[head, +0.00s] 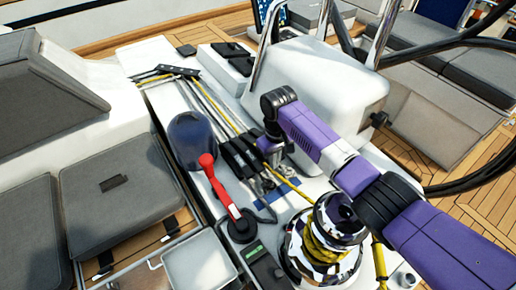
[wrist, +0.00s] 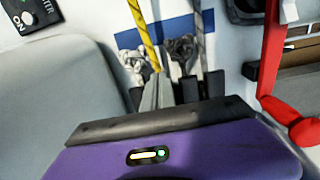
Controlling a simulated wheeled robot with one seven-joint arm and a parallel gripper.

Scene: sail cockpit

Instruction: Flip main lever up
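A bank of black rope-clutch levers (head: 238,158) lies along the white deck in the middle of the head view, with ropes running through it. I cannot tell which lever is the main one. My gripper (head: 271,160) points down just right of the bank, close to its near end. In the wrist view, narrow grey pieces and black pieces rise just beyond the dark edge of my gripper (wrist: 160,92). The levers cannot be clearly told from the fingers there. Whether the fingers touch a lever is hidden.
A red winch handle (head: 215,183) stands left of the levers, also at the wrist view's right edge (wrist: 271,60). A winch (head: 322,245) with yellow rope stands in front. A dark blue rounded object (head: 190,140) is to the left. A white console (head: 310,85) rises behind.

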